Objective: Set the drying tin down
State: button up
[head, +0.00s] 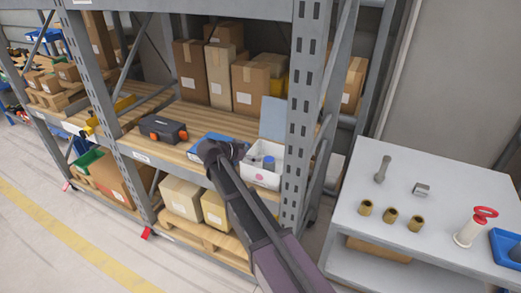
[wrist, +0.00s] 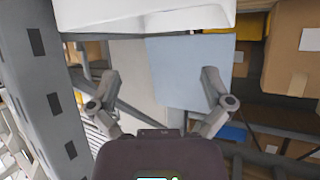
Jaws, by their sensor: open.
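My gripper (head: 222,150) is over the shelf's front, just left of an open white box (head: 265,178). In the wrist view my gripper (wrist: 160,76) has its two fingers spread wide with nothing between them. A small grey-blue cylinder (head: 268,163), which looks like the drying tin, is inside the white box, apart from my gripper. A pale blue panel (head: 272,118) stands upright behind the box; it also shows beyond the fingers in the wrist view (wrist: 185,75). The white box's side (wrist: 150,18) fills the top of the wrist view. The cylinder's lower part is hidden.
A blue tray (head: 203,140) is partly behind my gripper. A black and orange case (head: 162,129) sits left on the wooden shelf. A grey rack post (head: 303,110) rises right of the box. The white table (head: 420,185) holds brass cylinders, a red-handled item and free room.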

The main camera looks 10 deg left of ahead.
jog(key=shift+p+v, duration=0.55)
jog(key=shift+v, duration=1.15)
